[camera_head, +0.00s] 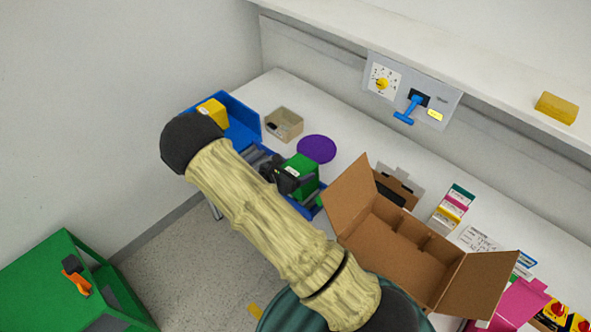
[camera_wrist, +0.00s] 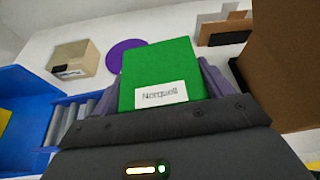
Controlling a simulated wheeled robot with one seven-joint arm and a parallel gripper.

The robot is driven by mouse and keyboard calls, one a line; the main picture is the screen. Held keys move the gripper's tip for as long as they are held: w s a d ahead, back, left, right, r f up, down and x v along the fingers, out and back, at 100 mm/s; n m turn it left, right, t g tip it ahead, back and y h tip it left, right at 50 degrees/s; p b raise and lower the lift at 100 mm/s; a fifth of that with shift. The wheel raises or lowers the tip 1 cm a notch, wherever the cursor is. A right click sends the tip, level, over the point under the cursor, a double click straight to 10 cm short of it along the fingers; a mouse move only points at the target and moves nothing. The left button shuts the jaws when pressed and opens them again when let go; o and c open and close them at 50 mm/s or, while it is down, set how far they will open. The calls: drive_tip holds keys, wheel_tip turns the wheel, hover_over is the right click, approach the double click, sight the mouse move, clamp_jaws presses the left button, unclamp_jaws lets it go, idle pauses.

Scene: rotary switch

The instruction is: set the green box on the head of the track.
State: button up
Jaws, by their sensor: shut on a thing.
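The green box (camera_head: 304,173) is held by my gripper (camera_head: 290,178), which is shut on it. In the wrist view the green box (camera_wrist: 160,68) fills the middle, with a white label reading roughly "Narquell" on its near face. The track has a blue frame and grey rollers (camera_head: 255,155); part of it shows at the left in the wrist view (camera_wrist: 72,118). The box appears over the track's right-hand part, near its blue end (camera_head: 319,207). My gripper and the box hide the track beneath, so I cannot tell whether they touch.
A blue bin (camera_head: 243,118) with a yellow block (camera_head: 212,111) stands at the track's left end. A beige box (camera_head: 284,124) and a purple disc (camera_head: 316,149) lie behind the track. An open cardboard box (camera_head: 395,245) stands close on the right. A switch panel (camera_head: 440,100) is on the wall.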

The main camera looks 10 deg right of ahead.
drive_tip(key=o, duration=1.1)
drive_tip(key=shift+o, duration=0.2)
drive_tip(key=shift+a, duration=0.15)
drive_tip(key=b+v, duration=0.4)
drive_tip(key=v, duration=1.3)
drive_tip(key=shift+s+r, duration=0.1)
